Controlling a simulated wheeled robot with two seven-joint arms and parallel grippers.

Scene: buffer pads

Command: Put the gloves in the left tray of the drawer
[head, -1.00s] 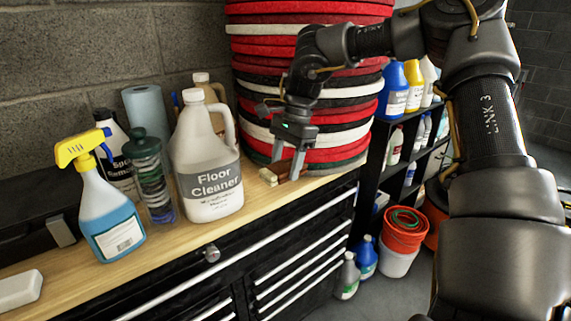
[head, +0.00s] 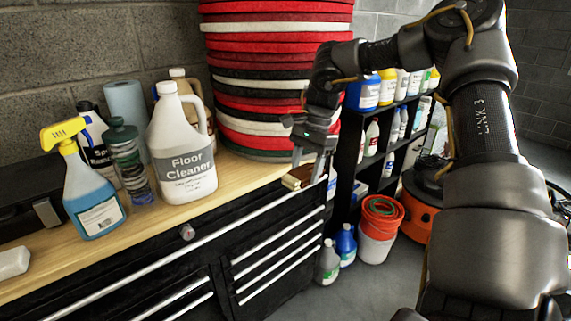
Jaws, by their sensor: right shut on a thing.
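My right gripper (head: 308,168) is at the right front end of the wooden bench top. It is shut on a small brown and tan thing (head: 294,180), held at the bench's front edge. I cannot tell from its shape whether this is the gloves. The black drawer cabinet (head: 222,236) is under the bench top, with long silver handles. Its drawers look shut, and no left tray shows. My left gripper is not in view.
A floor cleaner jug (head: 182,150), a blue spray bottle (head: 93,200) and a clear jar (head: 130,165) stand on the bench (head: 150,222). A stack of round pads (head: 268,70) rises behind. A bottle shelf (head: 347,150) and red buckets (head: 380,225) are to the right.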

